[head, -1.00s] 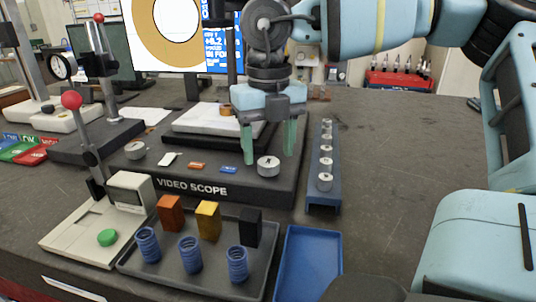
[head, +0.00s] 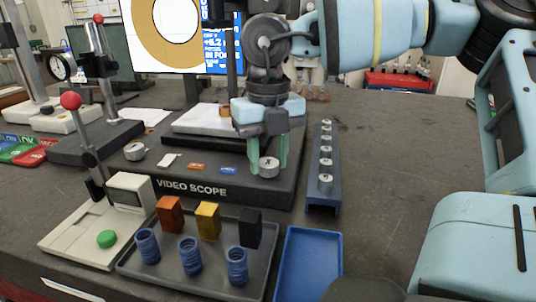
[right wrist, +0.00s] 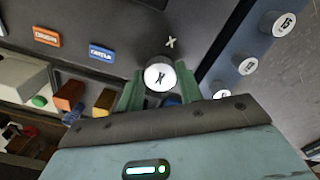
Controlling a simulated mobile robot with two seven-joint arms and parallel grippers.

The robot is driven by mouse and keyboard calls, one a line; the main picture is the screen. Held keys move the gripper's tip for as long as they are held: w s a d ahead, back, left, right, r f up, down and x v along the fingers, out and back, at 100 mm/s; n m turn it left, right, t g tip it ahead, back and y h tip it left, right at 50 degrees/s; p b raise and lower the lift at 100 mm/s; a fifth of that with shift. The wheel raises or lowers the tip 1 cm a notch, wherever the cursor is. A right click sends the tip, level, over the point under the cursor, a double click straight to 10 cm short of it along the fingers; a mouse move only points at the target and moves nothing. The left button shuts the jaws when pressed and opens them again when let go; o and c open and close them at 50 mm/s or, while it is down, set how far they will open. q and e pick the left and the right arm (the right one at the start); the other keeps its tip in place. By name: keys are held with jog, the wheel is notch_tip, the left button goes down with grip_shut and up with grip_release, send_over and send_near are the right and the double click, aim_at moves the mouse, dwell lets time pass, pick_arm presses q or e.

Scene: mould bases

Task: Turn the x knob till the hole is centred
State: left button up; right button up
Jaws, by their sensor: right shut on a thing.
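The x knob (head: 269,167) is a small silver round knob with a dark X on its face, at the right front of the video scope (head: 275,190). My right gripper (head: 269,160) points down with its green fingers shut on both sides of the knob. The right wrist view also shows the x knob (right wrist: 160,77) between the fingers. The screen (head: 135,62) at the back shows a tan ring around a white hole, cut off at the top of the head view, so its centring cannot be told. My left gripper is not in view.
Another silver knob (head: 134,151) sits at the scope's left. A blue rack (head: 322,200) of numbered silver pieces stands close right of my gripper. In front are a grey tray (head: 200,268) with blocks and blue coils, and an empty blue tray (head: 309,265).

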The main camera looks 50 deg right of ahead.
jog(key=n, duration=0.3)
jog(key=shift+n+b, duration=0.4)
jog(key=n, duration=0.5)
jog(key=shift+n, duration=0.3)
jog(key=n, duration=0.2)
jog(key=shift+n, duration=0.3)
jog(key=n, duration=0.4)
jog(key=shift+r+n, duration=0.1)
jog(key=shift+n, duration=1.8)
